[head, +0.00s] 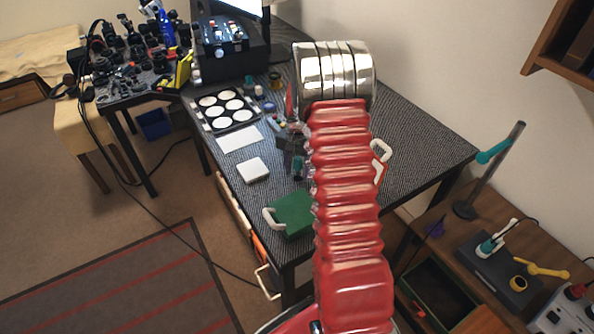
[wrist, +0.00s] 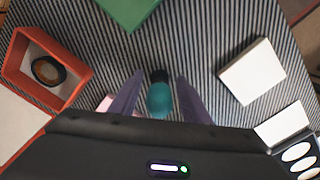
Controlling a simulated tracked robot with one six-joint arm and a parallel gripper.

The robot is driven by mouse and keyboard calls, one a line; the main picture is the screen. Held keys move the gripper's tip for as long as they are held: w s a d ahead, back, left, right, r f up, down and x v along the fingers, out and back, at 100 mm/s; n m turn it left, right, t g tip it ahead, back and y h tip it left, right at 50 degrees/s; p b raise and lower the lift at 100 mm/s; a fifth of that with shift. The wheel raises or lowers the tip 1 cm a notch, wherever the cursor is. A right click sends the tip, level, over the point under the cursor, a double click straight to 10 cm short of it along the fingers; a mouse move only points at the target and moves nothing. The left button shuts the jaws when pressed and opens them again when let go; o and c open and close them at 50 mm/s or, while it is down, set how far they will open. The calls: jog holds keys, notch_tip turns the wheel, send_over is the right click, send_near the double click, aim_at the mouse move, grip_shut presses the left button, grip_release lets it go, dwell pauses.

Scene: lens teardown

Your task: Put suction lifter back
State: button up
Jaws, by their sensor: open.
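A teal piece with a black end, likely the suction lifter (wrist: 159,100), lies between the fingers of my gripper (wrist: 161,77) in the wrist view. My gripper is open, with a visible gap between the lifter and each finger. The lifter's lower end is hidden by the gripper body. In the head view a small teal-green piece (head: 298,168) shows beside my red arm, under the dark gripper. I cannot tell whether the lifter stands or lies on the striped table (head: 425,150), and I see no clear holder for it.
An orange-red open box (wrist: 19,68) with a dark lens ring (wrist: 47,70) is left in the wrist view. A white block (head: 253,170), a green box (head: 292,215) and a tray of white discs (head: 240,123) are nearby.

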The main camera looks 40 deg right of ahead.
notch_tip(320, 180, up, 12)
jog(key=shift+r, duration=0.1)
dwell(0.5)
dwell(0.5)
